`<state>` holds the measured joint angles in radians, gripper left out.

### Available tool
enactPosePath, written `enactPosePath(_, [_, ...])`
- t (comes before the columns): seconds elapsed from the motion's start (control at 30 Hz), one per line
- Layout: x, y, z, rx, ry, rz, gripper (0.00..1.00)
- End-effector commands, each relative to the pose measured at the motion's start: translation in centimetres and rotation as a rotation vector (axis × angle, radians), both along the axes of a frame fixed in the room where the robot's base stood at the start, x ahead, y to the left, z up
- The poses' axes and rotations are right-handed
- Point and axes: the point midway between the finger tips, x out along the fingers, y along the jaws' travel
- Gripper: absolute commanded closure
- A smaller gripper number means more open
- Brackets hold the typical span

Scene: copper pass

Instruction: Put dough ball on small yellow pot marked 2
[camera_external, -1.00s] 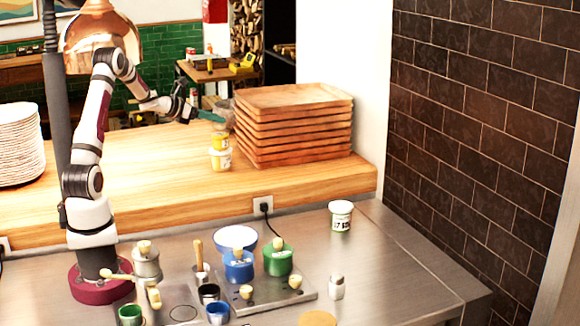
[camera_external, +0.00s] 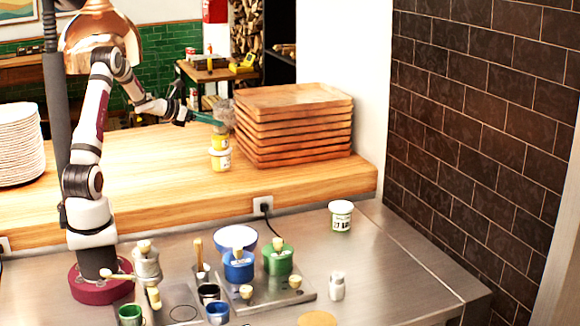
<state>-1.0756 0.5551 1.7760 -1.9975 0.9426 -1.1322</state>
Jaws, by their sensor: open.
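My gripper (camera_external: 221,123), with teal fingers, is over the wooden counter, just above a stack of two small tubs, and is open. The upper tub is a small yellow pot (camera_external: 220,141); it stands on a white tub with a yellow band (camera_external: 220,161). The number on the yellow pot is too small to read. I cannot make out a dough ball for sure; small cream-coloured pieces (camera_external: 246,291) and (camera_external: 295,282) show on the steel bench below. No object shows clearly between the fingers.
A stack of wooden trays (camera_external: 290,125) stands close to the right of the tubs. White plates (camera_external: 18,145) are at far left. On the steel bench are a blue pot (camera_external: 238,268), a green pot (camera_external: 277,262) and a white tub (camera_external: 341,215). The counter left of the tubs is clear.

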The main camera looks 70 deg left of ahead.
Motion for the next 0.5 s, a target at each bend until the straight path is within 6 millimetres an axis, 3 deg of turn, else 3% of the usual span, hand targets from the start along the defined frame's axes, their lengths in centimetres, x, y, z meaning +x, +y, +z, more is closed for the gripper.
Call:
enactPosePath(0.1, [-3.2, -0.5, 1.5, 0.002, -0.002, 0.005, 0.23])
enactPosePath(0.3, [-7.8, -1.5, 3.3, 0.001, -0.001, 0.004, 0.23])
enactPosePath(0.5, [-9.4, -1.9, 4.0, 0.0, -0.001, 0.001, 0.23])
